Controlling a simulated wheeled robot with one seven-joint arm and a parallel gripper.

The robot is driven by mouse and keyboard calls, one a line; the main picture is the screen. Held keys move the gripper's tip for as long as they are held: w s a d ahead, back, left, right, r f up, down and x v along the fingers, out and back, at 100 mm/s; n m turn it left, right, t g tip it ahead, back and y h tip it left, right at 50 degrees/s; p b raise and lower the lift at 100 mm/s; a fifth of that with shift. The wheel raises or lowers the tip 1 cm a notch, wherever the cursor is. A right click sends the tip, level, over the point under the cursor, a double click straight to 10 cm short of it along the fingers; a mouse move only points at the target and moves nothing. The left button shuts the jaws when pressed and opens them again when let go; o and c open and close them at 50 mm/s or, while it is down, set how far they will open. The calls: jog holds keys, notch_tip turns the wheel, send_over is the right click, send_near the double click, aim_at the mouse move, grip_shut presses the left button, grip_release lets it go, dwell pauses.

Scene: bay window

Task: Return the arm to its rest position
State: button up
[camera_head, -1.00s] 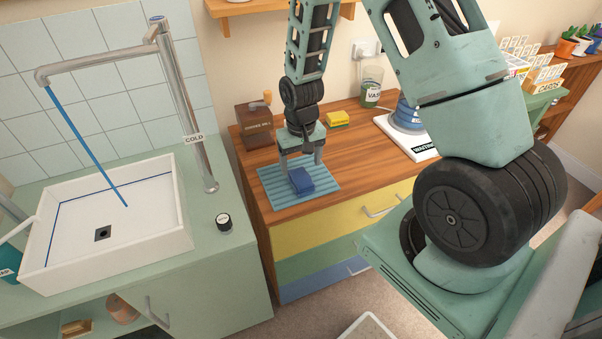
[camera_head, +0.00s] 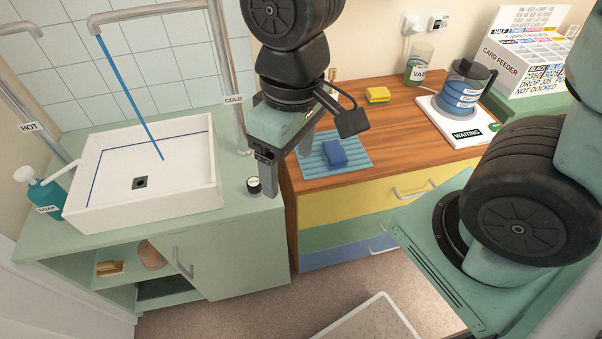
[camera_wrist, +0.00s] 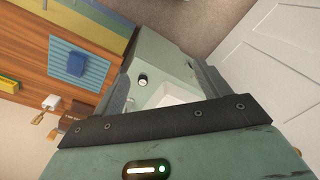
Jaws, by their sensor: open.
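My gripper (camera_head: 287,165) hangs in front of the counter between the sink and the wooden top, its jaws apart and nothing between them. In the wrist view my gripper (camera_wrist: 165,85) is also open and empty. A blue sponge (camera_head: 334,152) lies on the blue ribbed mat (camera_head: 352,165) on the wooden counter, apart from my gripper. The sponge (camera_wrist: 76,63) and the mat (camera_wrist: 60,50) also show in the wrist view. My arm covers part of the wall and the back of the counter in the head view.
A white sink (camera_head: 150,195) with running blue water stands at left. A yellow sponge (camera_head: 378,95), a vase (camera_head: 418,65) and a blue-filled jug (camera_head: 462,90) stand farther back. The floor (camera_head: 270,300) in front shows a pale tray (camera_head: 372,318).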

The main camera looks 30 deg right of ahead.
jog(key=shift+n, duration=0.9)
jog(key=s, duration=0.3)
jog(key=s+a+r, duration=0.1)
jog(key=s, duration=0.1)
jog(key=shift+r, duration=0.1)
